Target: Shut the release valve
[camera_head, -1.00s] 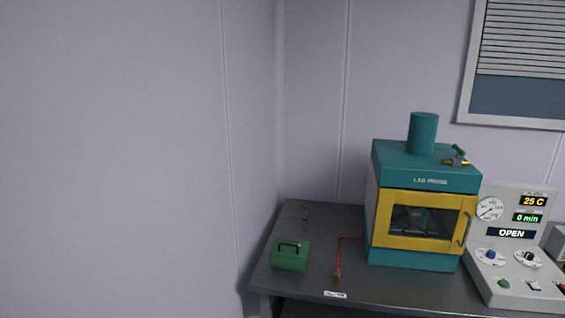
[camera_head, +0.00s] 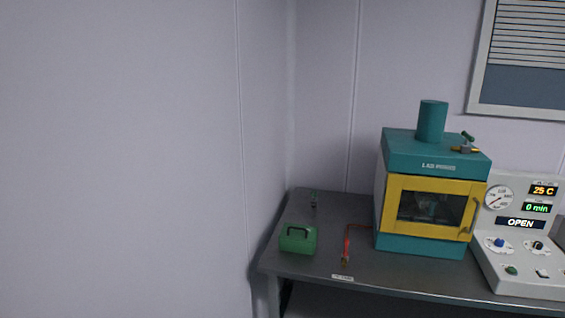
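The press has a yellow-framed window door (camera_head: 398,181), which looks closed. The control panel (camera_head: 535,283) to the right has a display (camera_head: 521,223) reading "OPEN". My gripper is not in view.
A dark table (camera_head: 325,225) carries the press and panel. A bare wall (camera_head: 120,150) fills the left.

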